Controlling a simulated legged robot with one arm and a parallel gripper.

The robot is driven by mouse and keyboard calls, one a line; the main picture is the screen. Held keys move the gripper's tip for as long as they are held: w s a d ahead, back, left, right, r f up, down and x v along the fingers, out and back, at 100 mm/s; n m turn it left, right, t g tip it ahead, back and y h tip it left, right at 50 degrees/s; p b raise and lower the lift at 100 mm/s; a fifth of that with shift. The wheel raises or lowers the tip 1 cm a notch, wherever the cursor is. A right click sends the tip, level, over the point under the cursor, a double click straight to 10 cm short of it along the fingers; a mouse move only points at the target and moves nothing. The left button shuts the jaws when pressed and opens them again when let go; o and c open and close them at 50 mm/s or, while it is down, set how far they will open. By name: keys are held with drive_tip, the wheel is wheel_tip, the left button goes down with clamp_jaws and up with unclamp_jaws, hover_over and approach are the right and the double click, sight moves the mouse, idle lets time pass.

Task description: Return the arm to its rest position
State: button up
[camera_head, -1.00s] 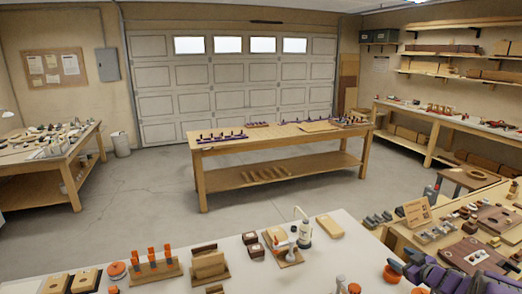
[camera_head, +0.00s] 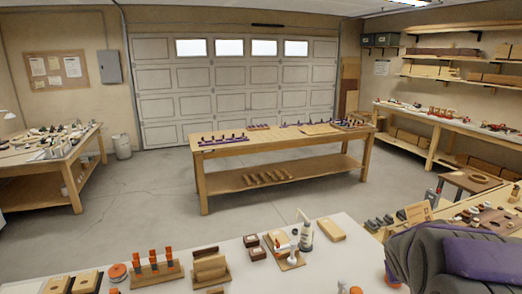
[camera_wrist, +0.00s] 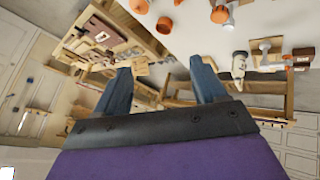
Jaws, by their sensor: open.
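My arm (camera_head: 460,250), dark grey and purple, fills the lower right corner of the head view. My gripper's fingers are not visible in that view. In the wrist view my gripper (camera_wrist: 162,88) shows two blue-grey fingers spread wide apart, with nothing between them. The gripper is clear of the objects, and the wrist view looks out over the bench and room at a tilted, nearly inverted angle.
A white bench (camera_head: 340,262) in front holds a wooden rack with orange-topped pegs (camera_head: 155,268), small blocks and a white dispenser (camera_head: 305,235). A wooden table (camera_head: 290,150) stands mid-room. A crowded side bench (camera_head: 455,215) is at right. Grey floor lies between them.

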drive_tip(key=s+a+f+g+y, duration=0.1)
drive_tip(key=s+a+g, duration=0.1)
drive_tip(key=s+a, duration=0.5)
drive_tip(key=s+a+g+y, duration=0.2)
drive_tip(key=s+a, duration=0.6)
drive_tip(key=s, duration=0.7)
drive_tip(key=s+a+f+n+g+y, duration=0.1)
drive_tip(key=s+a+g+y, duration=0.1)
drive_tip(key=s+a, duration=0.5)
drive_tip(key=s+g, duration=0.1)
drive_tip(key=s, duration=0.3)
drive_tip(key=shift+a+f+g, duration=0.3)
drive_tip(key=shift+f, duration=0.05)
drive_tip(key=shift+w, duration=0.1)
